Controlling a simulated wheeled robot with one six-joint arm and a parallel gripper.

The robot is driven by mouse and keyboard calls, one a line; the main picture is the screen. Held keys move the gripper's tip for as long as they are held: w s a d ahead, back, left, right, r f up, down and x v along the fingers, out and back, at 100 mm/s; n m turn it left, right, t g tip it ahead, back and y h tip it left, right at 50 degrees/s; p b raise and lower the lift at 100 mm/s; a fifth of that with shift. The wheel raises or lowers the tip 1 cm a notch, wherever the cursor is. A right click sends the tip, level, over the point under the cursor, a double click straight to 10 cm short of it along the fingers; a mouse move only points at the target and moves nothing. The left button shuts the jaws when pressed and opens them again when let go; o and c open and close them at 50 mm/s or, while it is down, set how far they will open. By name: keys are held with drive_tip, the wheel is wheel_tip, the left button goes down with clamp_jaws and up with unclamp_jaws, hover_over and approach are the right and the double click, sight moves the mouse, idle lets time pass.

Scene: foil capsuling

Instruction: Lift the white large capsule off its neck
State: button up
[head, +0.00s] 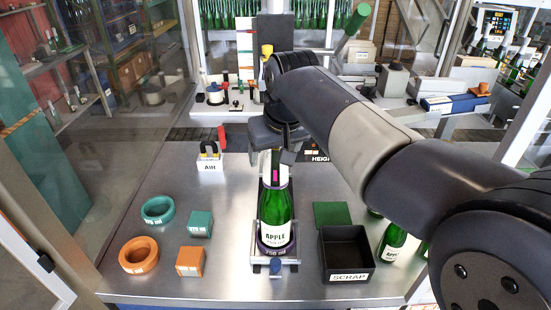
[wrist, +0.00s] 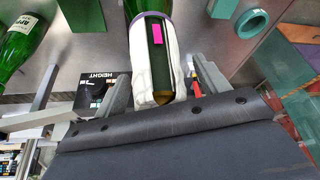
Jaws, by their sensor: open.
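The white large capsule (wrist: 140,62) stands over the neck of the green APPLE bottle (head: 275,217). In the wrist view a dark green strip with a pink mark runs down its facing side, and a purple band rings its bottle end. My gripper (wrist: 160,72) is open, with one grey finger on each side of the capsule and gaps visible between. In the head view my gripper (head: 275,158) is at the top of the neck and partly hides it. The bottle stands upright in a holder (head: 275,256) marked 750 ml.
A black SCRAP bin (head: 346,274) and a green block (head: 332,214) are right of the holder, with more green bottles (head: 391,243) beyond. Teal (head: 158,210) and orange (head: 139,255) rings with matching blocks lie left. The AIR stand (head: 210,158) is behind left, the HEIGHT board (head: 317,156) behind right.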

drive_tip(key=c, duration=0.7)
drive_tip(key=shift+c, duration=0.2)
drive_tip(key=shift+r, duration=0.1)
wheel_tip(320, 180, up, 14)
drive_tip(key=b, duration=0.1)
drive_tip(key=shift+r, duration=0.15)
idle(1.2)
